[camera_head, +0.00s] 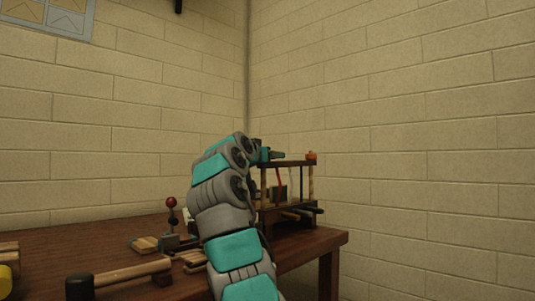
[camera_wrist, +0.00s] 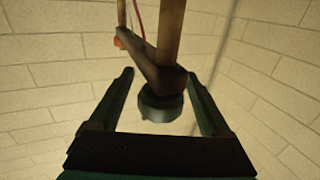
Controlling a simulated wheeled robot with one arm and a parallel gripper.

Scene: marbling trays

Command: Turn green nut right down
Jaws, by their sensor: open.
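A dark, dull green round nut (camera_wrist: 160,108) shows in the wrist view at the near end of a wooden crossbar (camera_wrist: 150,62). My gripper (camera_wrist: 158,75) is open, with one finger on each side of the nut and visible gaps between. In the head view my gripper (camera_head: 268,154) is at the top left of a wooden frame (camera_head: 289,162). My arm and gripper hide the nut there. An orange-red nut (camera_head: 311,155) sits on the frame's right post; it also shows at the bar's far end in the wrist view (camera_wrist: 122,38).
The frame stands at the right end of a brown wooden table (camera_head: 60,248), near the wall corner. A red-knobbed lever (camera_head: 171,203) and a mallet (camera_head: 120,276) are on the table left of my arm. Dark-tipped rods (camera_head: 300,214) stick out low on the frame.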

